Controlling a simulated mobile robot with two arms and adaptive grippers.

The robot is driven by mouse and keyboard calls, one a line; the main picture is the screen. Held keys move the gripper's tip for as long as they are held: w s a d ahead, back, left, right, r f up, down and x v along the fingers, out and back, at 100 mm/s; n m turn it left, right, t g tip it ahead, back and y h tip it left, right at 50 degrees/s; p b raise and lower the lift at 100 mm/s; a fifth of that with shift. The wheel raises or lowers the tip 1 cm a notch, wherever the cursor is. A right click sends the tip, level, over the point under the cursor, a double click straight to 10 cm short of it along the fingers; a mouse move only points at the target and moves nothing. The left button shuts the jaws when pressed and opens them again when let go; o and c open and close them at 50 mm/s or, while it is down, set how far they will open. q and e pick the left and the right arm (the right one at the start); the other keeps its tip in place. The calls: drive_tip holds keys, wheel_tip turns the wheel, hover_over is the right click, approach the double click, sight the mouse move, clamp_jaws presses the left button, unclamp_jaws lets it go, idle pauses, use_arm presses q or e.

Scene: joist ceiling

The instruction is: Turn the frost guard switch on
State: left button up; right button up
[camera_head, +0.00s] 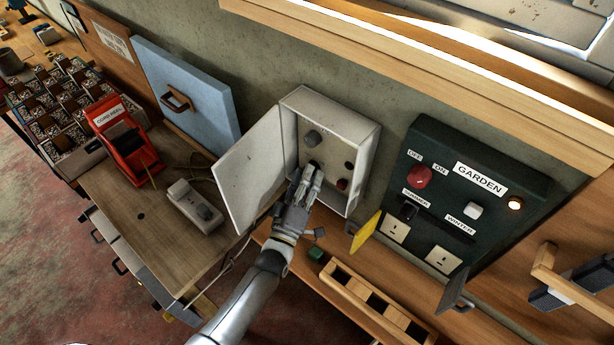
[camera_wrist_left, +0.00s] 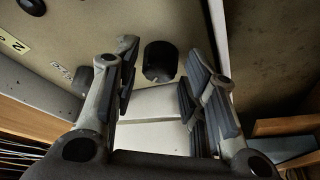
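A pale metal box (camera_head: 366,135) hangs on the wall with its door (camera_head: 250,165) swung open to the left. My left gripper (camera_head: 308,176) is at the lower inside of the box. In the wrist view my left gripper (camera_wrist_left: 166,72) has its fingers apart, with a black knob (camera_wrist_left: 160,61) between or just beyond them; contact cannot be told. No frost guard label is readable. My right gripper is not in view.
A dark green GARDEN panel (camera_head: 500,215) with a red OFF/ON knob (camera_head: 419,177) and a lit lamp (camera_head: 515,204) is to the right. A yellow flap (camera_head: 366,232) sticks out beside it. Below are a wooden rack (camera_head: 345,292) and a green block (camera_head: 316,254). A blue door (camera_head: 185,92) is left.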

use_arm(q)
drive_tip(key=shift+c, duration=0.3)
drive_tip(key=c, duration=0.7)
drive_tip(key=m+b, duration=0.1)
drive_tip(key=m+h+b, duration=0.1)
drive_tip(key=m+b, duration=0.1)
drive_tip(key=shift+w+a+f+h, duration=0.1)
drive_tip(key=shift+f+h, duration=0.2)
drive_tip(key=shift+f, duration=0.05)
drive_tip(key=m+h+b, duration=0.1)
drive_tip(key=m+b, duration=0.2)
drive_tip(key=m, duration=0.1)
drive_tip(key=shift+a+h, duration=0.1)
drive_tip(key=shift+h, duration=0.2)
drive_tip(key=shift+w+m+h+b, duration=0.1)
drive_tip(key=shift+m+h+b, duration=0.5)
drive_tip(key=shift+m, duration=0.5)
drive_tip(key=shift+r, duration=0.1)
drive_tip(key=o, duration=0.8)
drive_tip(key=shift+c, duration=0.2)
